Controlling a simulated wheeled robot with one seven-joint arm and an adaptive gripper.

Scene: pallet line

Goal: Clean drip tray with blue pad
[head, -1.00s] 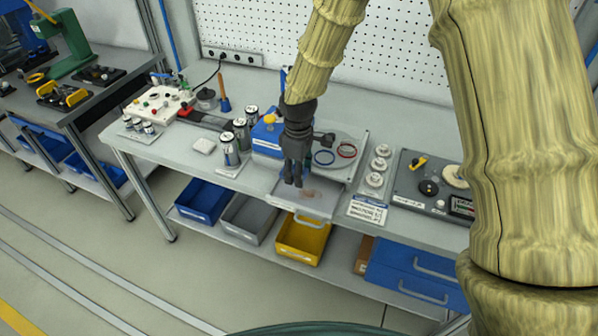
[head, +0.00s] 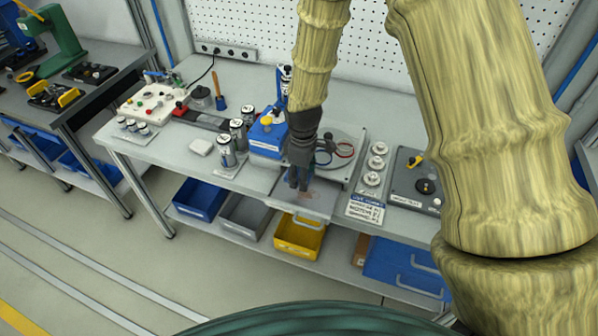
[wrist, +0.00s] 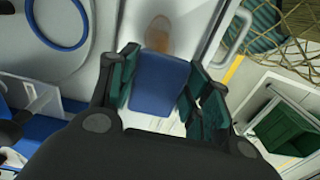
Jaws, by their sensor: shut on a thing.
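The drip tray (head: 318,206) is a pale, shallow tray with a handle at the front edge of the bench. A brown stain (wrist: 158,33) shows on its surface in the wrist view, just beyond the pad. My gripper (head: 299,188) is over the tray, fingers pointing down. In the wrist view its fingers (wrist: 160,92) are shut on the blue pad (wrist: 160,82), which sits between them. The pad is low over the tray; I cannot tell whether it touches. The pad is mostly hidden by the fingers in the head view.
White round parts (head: 374,164) and a label card (head: 365,210) lie to the right. A yellow bin (head: 298,237) is on the shelf below.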

